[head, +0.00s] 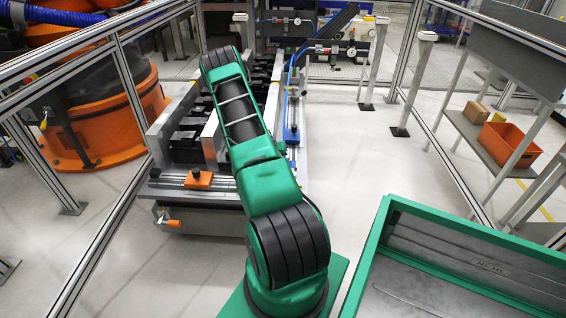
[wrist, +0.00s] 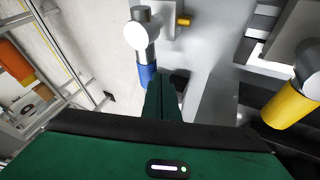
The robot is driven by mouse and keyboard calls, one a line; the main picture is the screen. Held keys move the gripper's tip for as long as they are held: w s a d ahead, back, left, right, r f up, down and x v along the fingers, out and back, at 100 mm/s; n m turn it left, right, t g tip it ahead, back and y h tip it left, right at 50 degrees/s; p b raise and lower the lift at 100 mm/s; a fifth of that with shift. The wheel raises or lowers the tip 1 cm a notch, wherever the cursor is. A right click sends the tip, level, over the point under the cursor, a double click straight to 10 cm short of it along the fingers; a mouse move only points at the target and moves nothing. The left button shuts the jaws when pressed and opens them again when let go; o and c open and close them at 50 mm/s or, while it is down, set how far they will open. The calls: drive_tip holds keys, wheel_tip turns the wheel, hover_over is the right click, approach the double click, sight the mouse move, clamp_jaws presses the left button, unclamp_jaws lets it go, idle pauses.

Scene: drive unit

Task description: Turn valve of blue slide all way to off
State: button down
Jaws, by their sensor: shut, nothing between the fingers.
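In the wrist view a blue cylindrical handle (wrist: 147,75) hangs from a pale grey round valve body (wrist: 141,28). My gripper (wrist: 163,82) has its green fingers shut together and empty, just right of the blue handle and overlapping it in the picture. I cannot tell whether they touch. In the head view a blue slide (head: 291,125) runs along the right side of the fixture. My green arm reaches forward over the fixture; its gripper and the valve cannot be made out there.
A second valve-like part with a yellow handle (wrist: 287,104) is at right in the wrist view. A green-rimmed tray (head: 455,240) stands at front right in the head view. Metal frame posts enclose the area, with an orange robot base (head: 100,120) at left.

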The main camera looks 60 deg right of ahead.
idle(0.3)
drive_tip(key=w+f+v, duration=0.1)
drive_tip(key=w+v, duration=0.1)
drive_tip(key=v, duration=1)
drive_tip(key=shift+w+a+r, duration=0.15)
drive_tip(key=shift+w+a, duration=0.25)
drive_tip(key=shift+a, duration=0.05)
